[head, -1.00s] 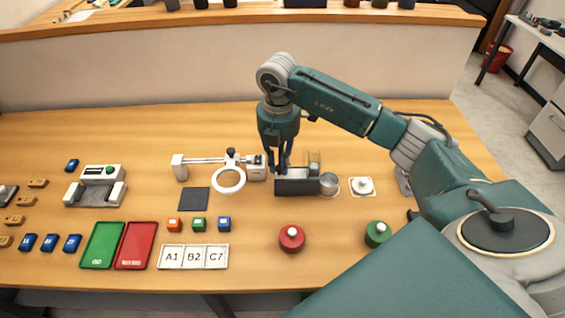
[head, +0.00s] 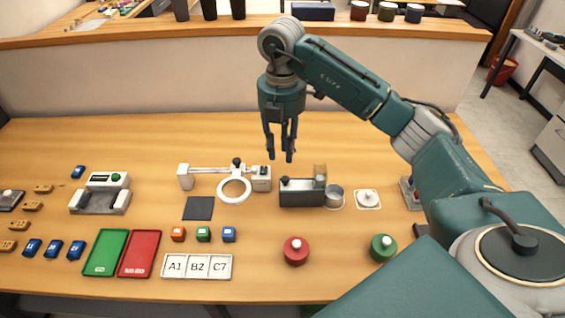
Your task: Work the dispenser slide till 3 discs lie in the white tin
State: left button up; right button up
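The dispenser (head: 301,198) is a dark block with an amber, see-through tube (head: 320,171) on its right end and a small dark knob (head: 285,180) at its left end. A small round tin (head: 334,193), greyish white, stands against its right side. I cannot make out any discs inside the tin or the tube. My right gripper (head: 280,157) points down, above and slightly behind the dispenser's left end. Its fingers are apart with nothing between them, and it touches nothing. My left gripper is not in view.
A white round piece on a square plate (head: 367,199) lies right of the tin. A magnifier ring stand (head: 234,190) is left of the dispenser. Red (head: 295,252) and green (head: 382,248) buttons stand in front. Wooden table around the dispenser's front is clear.

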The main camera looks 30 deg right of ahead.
notch_tip(320, 180, up, 3)
jog(key=shift+f, duration=0.2)
jog(key=shift+f, duration=0.1)
dwell(0.6)
